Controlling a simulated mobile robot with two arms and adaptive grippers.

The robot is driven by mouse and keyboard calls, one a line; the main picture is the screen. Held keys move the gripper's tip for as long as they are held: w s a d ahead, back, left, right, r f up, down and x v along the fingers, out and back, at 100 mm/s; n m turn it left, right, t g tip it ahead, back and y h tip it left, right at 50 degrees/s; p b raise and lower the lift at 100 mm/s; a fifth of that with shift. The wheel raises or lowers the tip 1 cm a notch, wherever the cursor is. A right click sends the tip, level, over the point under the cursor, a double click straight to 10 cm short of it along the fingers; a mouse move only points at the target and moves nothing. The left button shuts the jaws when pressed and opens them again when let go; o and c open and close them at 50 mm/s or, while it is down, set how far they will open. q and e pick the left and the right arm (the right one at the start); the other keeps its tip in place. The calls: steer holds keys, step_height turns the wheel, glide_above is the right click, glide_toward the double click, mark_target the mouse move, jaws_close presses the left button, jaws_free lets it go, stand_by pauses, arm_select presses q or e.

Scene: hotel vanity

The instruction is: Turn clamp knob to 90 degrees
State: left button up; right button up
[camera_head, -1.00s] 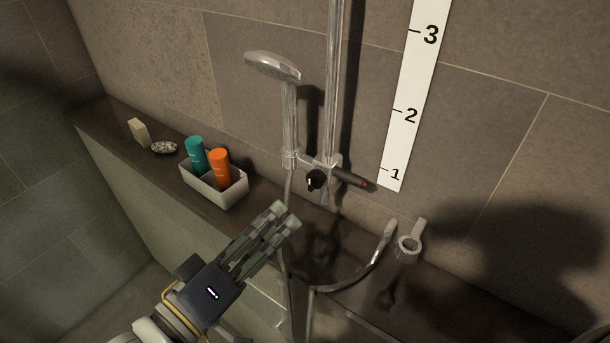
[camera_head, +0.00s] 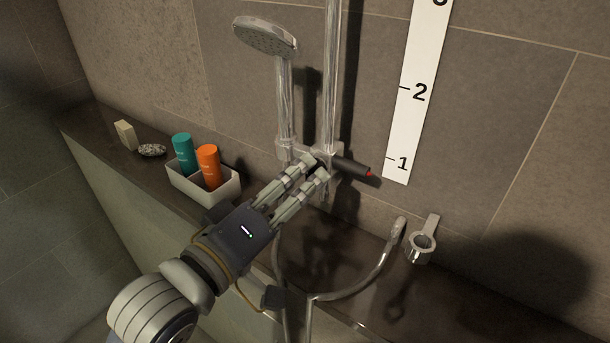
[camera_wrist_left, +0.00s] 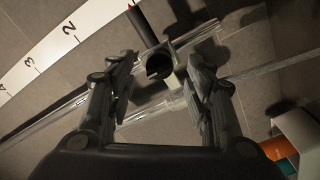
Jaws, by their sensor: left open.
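The clamp on the shower rail has a round black knob, seen in the left wrist view (camera_wrist_left: 158,64). In the head view my gripper largely hides the knob. A black lever with a red tip (camera_head: 352,167) sticks out to the right of the clamp. The chrome rail (camera_head: 331,80) runs upright through the clamp, which also holds the hand shower (camera_head: 266,36). My left gripper (camera_head: 318,168) is open, its fingertips close to the clamp. In the wrist view the knob lies between and just beyond the fingertips (camera_wrist_left: 160,72); I cannot tell whether they touch it. My right gripper is not in view.
A white scale (camera_head: 408,110) with numbers is on the wall right of the rail. A tray (camera_head: 205,192) with teal and orange bottles stands on the ledge at left. A chrome ring holder (camera_head: 421,247) and the curved hose (camera_head: 365,276) are at right.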

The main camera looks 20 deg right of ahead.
mark_target(313, 171)
arm_select(q)
steer(key=shift+x, duration=0.85)
steer(key=shift+w+d, duration=0.2)
steer(key=shift+d, duration=0.1)
steer(key=shift+c, duration=0.3)
steer(key=c, duration=1)
steer(key=shift+r, duration=0.1)
